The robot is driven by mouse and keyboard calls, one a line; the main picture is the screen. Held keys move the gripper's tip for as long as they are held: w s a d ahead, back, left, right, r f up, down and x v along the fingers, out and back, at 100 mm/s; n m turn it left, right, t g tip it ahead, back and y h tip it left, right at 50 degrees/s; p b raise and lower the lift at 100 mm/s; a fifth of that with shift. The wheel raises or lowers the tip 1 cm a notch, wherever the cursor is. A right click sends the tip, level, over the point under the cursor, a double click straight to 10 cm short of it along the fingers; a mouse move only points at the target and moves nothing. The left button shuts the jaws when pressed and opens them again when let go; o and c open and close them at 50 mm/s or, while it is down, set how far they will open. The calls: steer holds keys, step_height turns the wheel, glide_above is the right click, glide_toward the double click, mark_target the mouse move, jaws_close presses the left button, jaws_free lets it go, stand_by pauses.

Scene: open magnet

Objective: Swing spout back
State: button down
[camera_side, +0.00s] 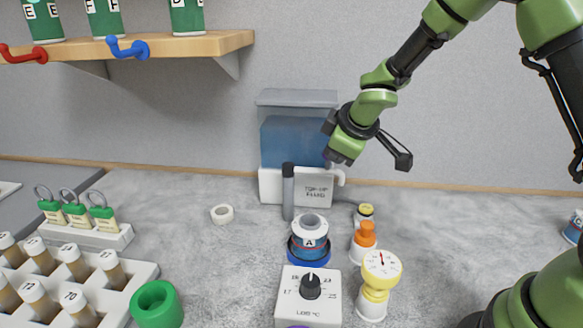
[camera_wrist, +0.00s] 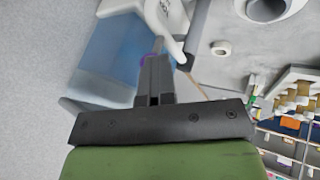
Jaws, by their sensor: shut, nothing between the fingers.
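The dispenser (camera_side: 299,142) has a clear tank of blue liquid on a white base and stands against the back wall. Its white spout (camera_side: 340,177) sticks out at the right end of the base. In the wrist view a curved white part, which looks like the spout (camera_wrist: 168,20), lies just beyond my fingertips. My gripper (camera_side: 329,161) is shut and empty, pointing down at the tank's right side, close above the spout. It also shows in the wrist view (camera_wrist: 155,58). A small purple spot (camera_wrist: 156,47) shows by the fingertips. I cannot tell whether the fingers touch the spout.
A jar marked A (camera_side: 310,238) stands in front of the dispenser, beside a grey upright cylinder (camera_side: 288,192). A dial box (camera_side: 308,297), an orange-capped bottle (camera_side: 364,240) and a yellow gauge (camera_side: 381,267) are nearer. A white ring (camera_side: 222,214) lies left. The counter at right is mostly clear.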

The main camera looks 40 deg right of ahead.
steer(key=shift+d, duration=0.2)
steer(key=s+f+v, duration=0.1)
steer(key=s+v, duration=0.1)
steer(key=v, duration=1)
stand_by(0.5)
steer(key=shift+s+r, duration=0.2)
steer(key=s+a+r+m+y, duration=0.2)
steer(key=s+m, duration=0.3)
steer(key=s, duration=0.2)
steer(key=s+a+r+m+y, duration=0.1)
steer(key=s+a+r+m, duration=0.1)
steer(key=s+m, duration=0.3)
steer(key=s, duration=0.3)
steer(key=shift+s+a+r+t+y, duration=0.25)
steer(key=shift+s+r+t+y, duration=0.05)
steer(key=shift+r+y, duration=0.1)
